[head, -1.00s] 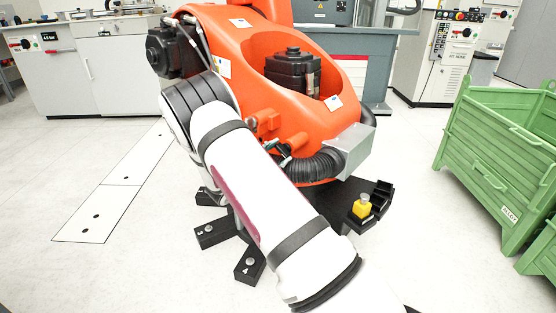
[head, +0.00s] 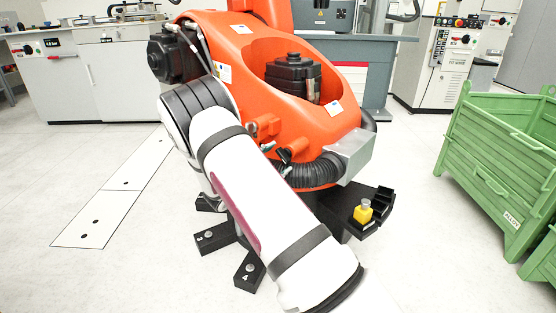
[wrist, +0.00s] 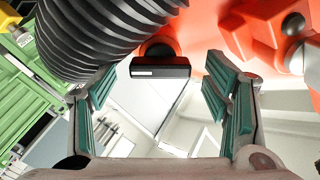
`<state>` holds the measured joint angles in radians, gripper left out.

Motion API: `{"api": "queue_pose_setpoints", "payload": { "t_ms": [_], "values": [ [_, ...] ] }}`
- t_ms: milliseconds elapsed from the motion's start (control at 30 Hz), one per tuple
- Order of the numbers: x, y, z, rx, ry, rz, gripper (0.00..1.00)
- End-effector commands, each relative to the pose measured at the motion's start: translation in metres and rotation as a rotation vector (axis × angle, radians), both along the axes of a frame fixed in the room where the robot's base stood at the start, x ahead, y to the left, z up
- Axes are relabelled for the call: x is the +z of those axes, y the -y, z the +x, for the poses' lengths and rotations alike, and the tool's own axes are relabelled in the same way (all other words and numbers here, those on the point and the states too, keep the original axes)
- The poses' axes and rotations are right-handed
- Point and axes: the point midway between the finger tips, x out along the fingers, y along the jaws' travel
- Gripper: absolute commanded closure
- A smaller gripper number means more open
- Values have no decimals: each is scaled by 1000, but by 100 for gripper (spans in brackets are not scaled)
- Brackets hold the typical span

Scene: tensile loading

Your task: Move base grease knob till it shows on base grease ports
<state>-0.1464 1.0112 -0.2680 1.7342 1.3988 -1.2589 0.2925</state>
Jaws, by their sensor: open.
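The orange robot (head: 255,75) stands on a black base with feet, in the middle of the head view. In the wrist view, a black knob-like part with a white line on its face (wrist: 160,68) sits by the orange housing (wrist: 215,25); it may be the base grease knob. My gripper (wrist: 160,90) is open, with teal pads to its left and right, and the black part appears in the gap between them. I cannot tell how far it is from the fingertips. My gripper is not seen in the head view. No marking clearly reading base grease ports is legible.
A black ribbed hose (wrist: 95,35) runs close above the left finger. Green crates (head: 500,160) stand at the right. The floor at the left is clear, with cabinets behind.

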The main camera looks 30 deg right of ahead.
Motion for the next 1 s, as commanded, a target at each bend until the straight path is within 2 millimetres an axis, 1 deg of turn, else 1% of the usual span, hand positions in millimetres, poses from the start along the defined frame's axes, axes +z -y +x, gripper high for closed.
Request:
{"api": "queue_pose_setpoints", "payload": {
  "t_ms": [167,400,533,600,733,1000],
  "values": [
    [0,-30,-7,5,-1,1,30],
    [-1,-77,-21,5,-2,2,30],
    [-1,-95,-26,4,-2,2,30],
    [0,-102,-28,3,0,1,30],
    [0,-109,-31,1,0,2,30],
    [-1,-110,-31,1,0,2,30]
  ]
}}
